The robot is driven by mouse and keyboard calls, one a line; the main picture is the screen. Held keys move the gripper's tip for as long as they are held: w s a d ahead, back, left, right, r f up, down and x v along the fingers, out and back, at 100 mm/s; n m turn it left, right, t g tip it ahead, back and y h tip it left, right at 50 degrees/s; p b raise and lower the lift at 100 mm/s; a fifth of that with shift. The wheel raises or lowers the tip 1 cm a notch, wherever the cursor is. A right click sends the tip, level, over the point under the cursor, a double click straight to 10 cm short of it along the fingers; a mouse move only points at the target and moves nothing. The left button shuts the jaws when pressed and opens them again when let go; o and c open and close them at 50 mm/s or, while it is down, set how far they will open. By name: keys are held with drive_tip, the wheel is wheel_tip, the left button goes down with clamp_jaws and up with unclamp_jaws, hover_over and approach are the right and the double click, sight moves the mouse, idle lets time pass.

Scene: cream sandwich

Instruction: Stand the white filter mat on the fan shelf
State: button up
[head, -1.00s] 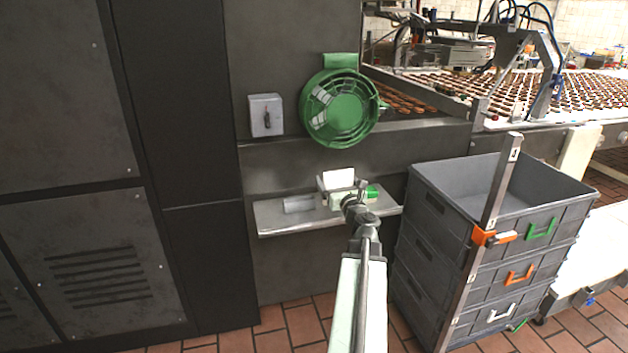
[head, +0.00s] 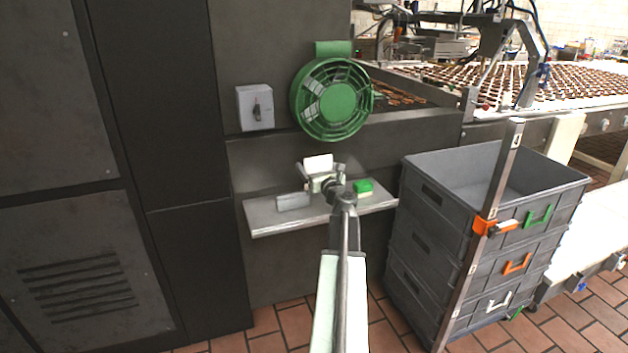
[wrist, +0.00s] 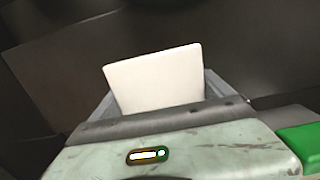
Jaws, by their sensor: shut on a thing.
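The white filter mat (head: 318,163) is a small pale rectangle held roughly upright in my gripper (head: 321,177). In the wrist view the mat (wrist: 157,80) stands up between the grey fingers, leaning slightly. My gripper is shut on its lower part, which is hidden. The fan shelf (head: 268,228) is a grey metal ledge on the dark wall below the green fan (head: 336,98). My gripper and the mat are over the shelf's middle. Whether the mat's lower edge touches the shelf cannot be seen.
A grey block (head: 293,201) lies on the shelf left of my gripper, and a green-and-white block (head: 363,187) lies to its right. A switch box (head: 255,107) is on the wall. Stacked grey crates (head: 445,230) and a metal post (head: 497,180) stand to the right.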

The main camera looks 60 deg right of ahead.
wheel_tip(320, 180, down, 4)
drive_tip(key=b, duration=0.4)
drive_tip(key=shift+d+f, duration=0.15)
drive_tip(key=shift+w, duration=0.3)
drive_tip(key=shift+r, duration=0.2)
drive_tip(key=shift+f, duration=0.15)
drive_tip(key=o, duration=1.1)
drive_tip(key=shift+s+a, duration=0.25)
drive_tip(key=shift+s, duration=0.05)
drive_tip(key=v, duration=1.1)
drive_tip(key=shift+s+a+r+b, duration=0.1)
drive_tip(key=shift+s+r+b, duration=0.1)
drive_tip(key=shift+b, duration=0.1)
